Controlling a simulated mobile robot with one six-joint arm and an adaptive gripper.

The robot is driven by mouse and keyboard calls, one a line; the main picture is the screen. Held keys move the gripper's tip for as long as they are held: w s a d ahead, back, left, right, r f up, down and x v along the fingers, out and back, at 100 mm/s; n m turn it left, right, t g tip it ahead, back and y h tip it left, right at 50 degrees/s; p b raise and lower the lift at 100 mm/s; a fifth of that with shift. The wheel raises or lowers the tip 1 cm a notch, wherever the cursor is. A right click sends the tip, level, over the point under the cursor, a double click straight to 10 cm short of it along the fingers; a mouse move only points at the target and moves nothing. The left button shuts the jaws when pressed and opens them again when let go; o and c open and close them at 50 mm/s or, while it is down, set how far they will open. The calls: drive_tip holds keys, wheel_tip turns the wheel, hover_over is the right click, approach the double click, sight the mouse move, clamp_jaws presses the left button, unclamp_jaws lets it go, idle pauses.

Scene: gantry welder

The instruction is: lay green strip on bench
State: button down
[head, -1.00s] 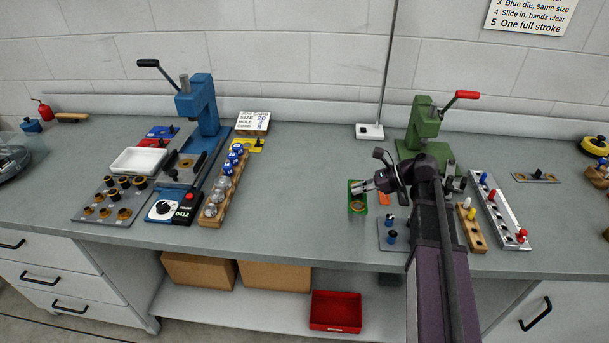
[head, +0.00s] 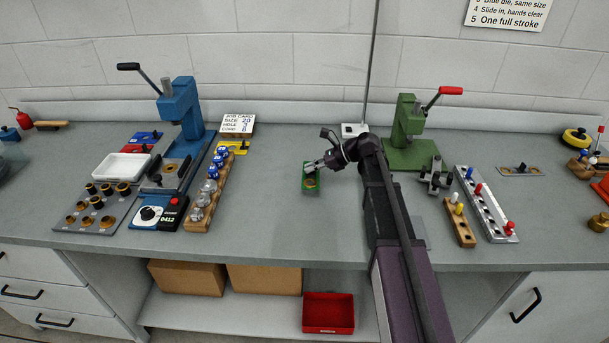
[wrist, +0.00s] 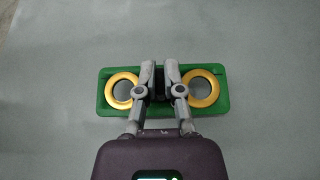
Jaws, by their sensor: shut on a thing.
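The green strip (wrist: 217,101) carries two brass-coloured rings, one on each side of my gripper (wrist: 160,72) in the wrist view. My gripper is shut on the middle of the strip. In the head view the strip (head: 306,188) is in my gripper (head: 311,167), over the open middle of the grey bench (head: 270,190). I cannot tell whether the strip touches the bench or is a little above it. The strip's middle is hidden by the fingers.
A blue press (head: 182,115) and a wooden rack of blue and clear pieces (head: 207,190) stand on the left. Bare bench lies around the strip.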

drive_tip(key=shift+w+a, duration=0.1)
drive_tip(key=shift+w, duration=0.05)
drive_tip(key=shift+w+a+f, duration=0.1)
drive_tip(key=shift+w+a, duration=0.3)
drive_tip(key=shift+w, duration=0.05)
wheel_tip(320, 180, down, 4)
drive_tip(key=b, duration=0.3)
drive_tip(key=shift+r+b, duration=0.25)
drive_tip(key=shift+b, duration=0.1)
drive_tip(key=shift+f, duration=0.15)
drive_tip(key=c, duration=0.8)
unclamp_jaws()
